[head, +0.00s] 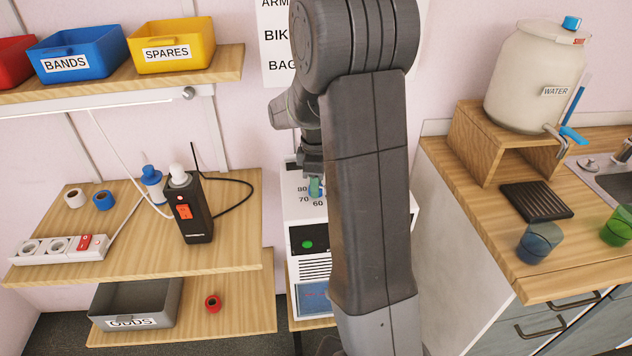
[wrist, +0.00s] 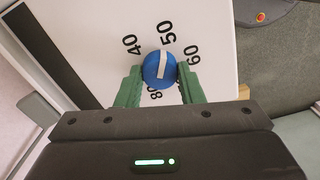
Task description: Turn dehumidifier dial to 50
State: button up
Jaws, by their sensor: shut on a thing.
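The dehumidifier (head: 292,212) is a white box in the middle of the head view, partly hidden behind my arm. Its top carries a round blue dial (wrist: 153,70) with a white pointer line. In the wrist view the numbers 40, 50 and 60 show around the dial, and a number near 80 is partly covered. The pointer line lies towards the 50 (wrist: 168,33). My gripper (wrist: 160,73) is shut on the dial, with one green finger at each side. In the head view the gripper (head: 315,187) is small and the dial is mostly hidden.
A wooden shelf (head: 130,250) on the left holds a black device (head: 190,215), a power strip (head: 60,248) and a blue bottle. A wooden counter (head: 545,285) with a water tank (head: 535,75) and cups is on the right. Bins stand on the upper-left shelf.

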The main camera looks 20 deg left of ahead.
jog(key=shift+r, duration=0.1)
jog(key=o, duration=1)
notch_tip(320, 180, up, 14)
jog(key=shift+f, duration=0.2)
notch_tip(320, 180, down, 14)
jog(key=shift+r, duration=0.1)
dwell(0.6)
jog(key=shift+r, duration=0.1)
